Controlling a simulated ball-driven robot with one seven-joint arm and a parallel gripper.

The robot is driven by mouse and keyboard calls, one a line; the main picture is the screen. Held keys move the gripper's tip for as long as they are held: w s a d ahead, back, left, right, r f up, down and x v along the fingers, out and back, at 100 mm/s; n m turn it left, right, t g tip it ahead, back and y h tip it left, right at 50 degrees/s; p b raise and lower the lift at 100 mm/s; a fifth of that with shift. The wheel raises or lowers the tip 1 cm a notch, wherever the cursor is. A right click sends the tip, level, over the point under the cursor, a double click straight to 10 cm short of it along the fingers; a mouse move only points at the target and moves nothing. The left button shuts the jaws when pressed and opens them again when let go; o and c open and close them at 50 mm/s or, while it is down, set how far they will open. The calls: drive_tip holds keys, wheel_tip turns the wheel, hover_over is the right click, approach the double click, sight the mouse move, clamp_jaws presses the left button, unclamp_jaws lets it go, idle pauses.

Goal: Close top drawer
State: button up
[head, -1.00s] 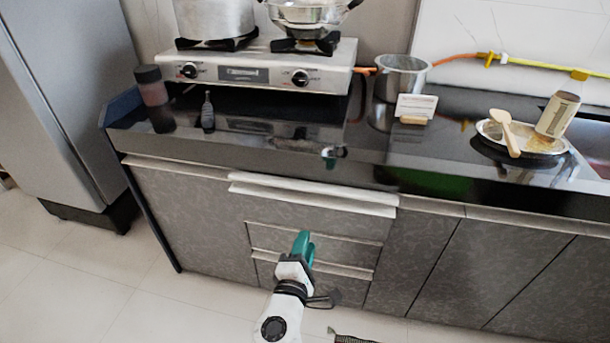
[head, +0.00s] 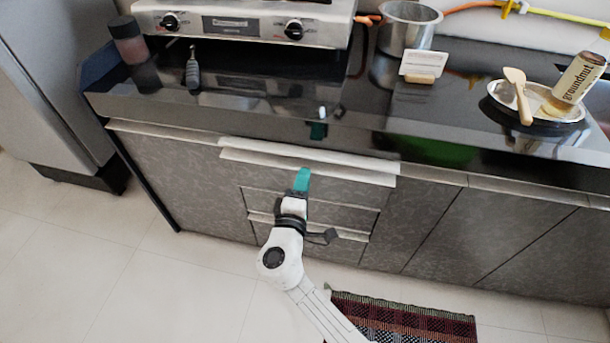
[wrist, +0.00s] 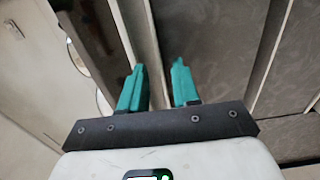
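The top drawer (head: 350,174) is in the grey cabinet under the counter, with a long pale edge along its top. Its front stands out a little from the neighbouring cabinet fronts. My gripper (head: 303,174) is at the drawer's front, just below the pale edge, near its middle. In the wrist view my gripper (wrist: 159,70) has its two teal fingers apart with nothing held between them. A pale strip runs up just beyond the fingertips there. I cannot tell whether the fingers touch the drawer.
Lower drawers (head: 320,216) lie below, and cabinet doors (head: 430,225) stand to the right. The black counter (head: 260,110) above holds a stove (head: 240,25), a steel pot (head: 408,28) and a plate (head: 550,112). A striped rug (head: 410,322) lies on the floor. The floor at left is clear.

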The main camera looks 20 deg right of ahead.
drive_tip(key=shift+x, duration=1.1)
drive_tip(key=shift+c, duration=0.4)
clamp_jaws()
